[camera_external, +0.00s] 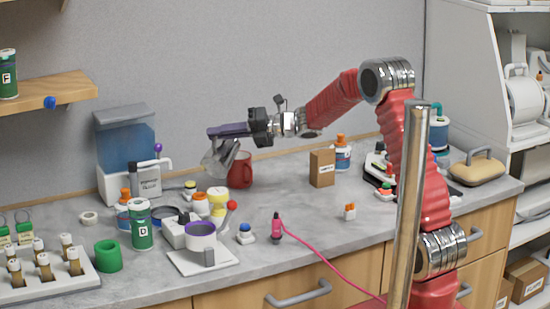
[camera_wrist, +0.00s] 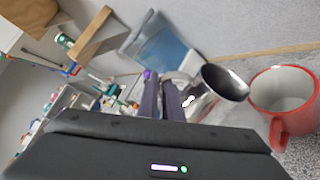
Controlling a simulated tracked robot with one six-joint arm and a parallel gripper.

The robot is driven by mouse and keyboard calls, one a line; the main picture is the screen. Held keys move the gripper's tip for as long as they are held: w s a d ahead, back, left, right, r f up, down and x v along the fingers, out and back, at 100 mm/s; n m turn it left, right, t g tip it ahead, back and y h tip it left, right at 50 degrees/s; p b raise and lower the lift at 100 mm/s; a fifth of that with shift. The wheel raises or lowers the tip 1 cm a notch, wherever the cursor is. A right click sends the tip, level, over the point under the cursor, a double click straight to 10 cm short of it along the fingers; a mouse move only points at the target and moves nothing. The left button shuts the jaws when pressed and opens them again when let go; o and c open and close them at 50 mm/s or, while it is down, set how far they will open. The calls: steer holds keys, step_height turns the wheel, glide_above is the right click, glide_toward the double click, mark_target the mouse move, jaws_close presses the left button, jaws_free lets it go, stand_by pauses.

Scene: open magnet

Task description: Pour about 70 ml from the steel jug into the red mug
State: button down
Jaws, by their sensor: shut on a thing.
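My gripper (camera_external: 214,133) is shut on the steel jug (camera_external: 220,160), which hangs tilted below the purple fingers, up off the counter. The red mug (camera_external: 242,173) stands upright on the counter just right of the jug. In the wrist view my gripper (camera_wrist: 161,92) holds the jug (camera_wrist: 222,82) at its handle side. The jug's dark mouth faces the red mug (camera_wrist: 281,95), whose pale inside shows. No stream is visible between them. The jug's contents and the mug's liquid level cannot be told.
A blue-tank dispenser (camera_external: 127,155) stands behind left. Bottles (camera_external: 217,200), a purple-rimmed pot on a scale (camera_external: 201,236) and a green can (camera_external: 141,224) crowd the left front. A cardboard box (camera_external: 322,168) stands right of the mug, with bare counter between.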

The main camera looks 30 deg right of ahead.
steer(key=shift+w+d+r+m+y, duration=0.3)
steer(key=shift+w+d+r+m, duration=0.1)
steer(key=shift+d+r+m, duration=0.2)
steer(key=shift+w+d+r+m+y+p, duration=0.15)
steer(key=shift+w+d+r+m+p, duration=0.1)
steer(key=shift+w+d+m+p, duration=0.3)
steer(key=shift+w+d+r+m+y+p, duration=0.15)
steer(key=shift+w+d+r+m+p, duration=0.15)
steer(key=shift+d, duration=0.4)
stand_by(1.9)
steer(key=shift+a, duration=0.1)
steer(key=a, duration=0.1)
steer(key=s+a+f+n, duration=0.1)
steer(key=s+a+n+h, duration=0.1)
steer(key=shift+s+a+f, duration=0.15)
steer(key=shift+s+f, duration=0.05)
steer(key=shift+f, duration=0.2)
steer(key=shift+s+a+f+n, duration=0.1)
steer(key=shift+a+f+n, duration=0.05)
steer(key=shift+f+n, duration=0.25)
steer(key=shift+r, duration=0.1)
